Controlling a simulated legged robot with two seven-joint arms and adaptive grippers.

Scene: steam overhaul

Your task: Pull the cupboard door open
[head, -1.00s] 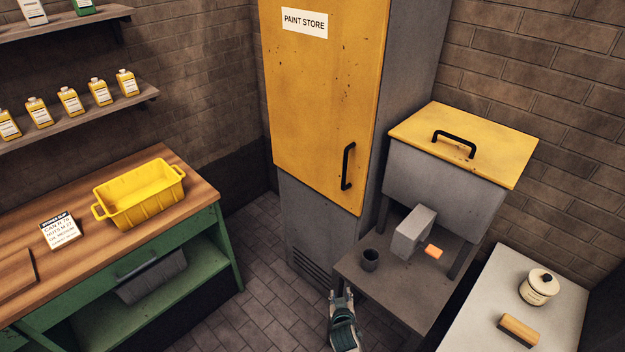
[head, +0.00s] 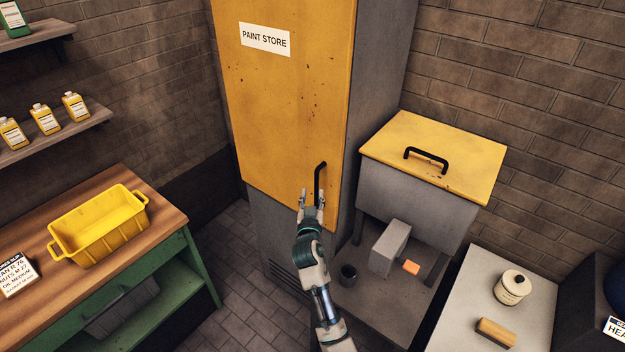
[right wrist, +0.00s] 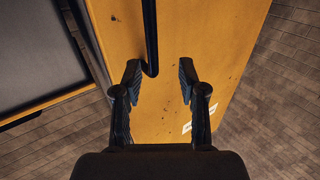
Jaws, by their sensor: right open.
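The cupboard door (head: 275,95) is yellow, marked "PAINT STORE", and looks shut on its grey cupboard. Its black upright bar handle (head: 320,178) is near the door's lower right edge. My right gripper (head: 312,196) is open at the handle's lower end. In the right wrist view the open fingers (right wrist: 160,75) face the yellow door (right wrist: 200,50). There the handle (right wrist: 150,35) comes down from the top, and its lower end lies beside the left fingertip, inside the gap. I cannot tell whether they touch. My left gripper is not in view.
A wooden bench with a yellow tub (head: 98,225) is at left. Tiled floor (head: 240,265) is clear between bench and cupboard.

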